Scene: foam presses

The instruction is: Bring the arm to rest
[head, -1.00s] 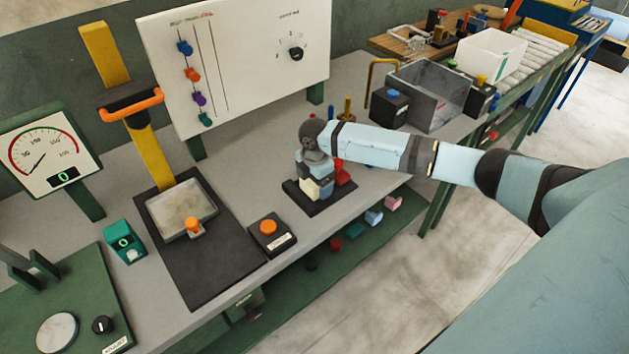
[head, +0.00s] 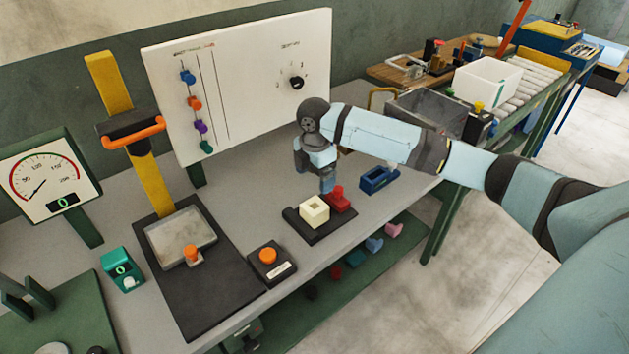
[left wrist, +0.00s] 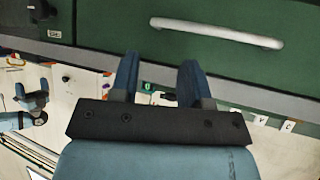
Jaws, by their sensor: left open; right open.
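My right arm reaches in from the right in the head view. Its gripper (head: 327,186) points down above the bench, just behind a black tray (head: 332,231). The tray holds a cream block (head: 314,209) with a square opening and a red piece (head: 338,199). The fingertips overlap the area by the red piece in the picture, and nothing shows held between them. My left gripper (left wrist: 158,68) shows only in the left wrist view, its two blue fingers apart and empty, in front of a green drawer front.
A blue holder (head: 379,180) stands right of the tray. A button box (head: 271,262) and a press with an orange handle (head: 133,133) stand left. A white panel (head: 243,90) rises behind.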

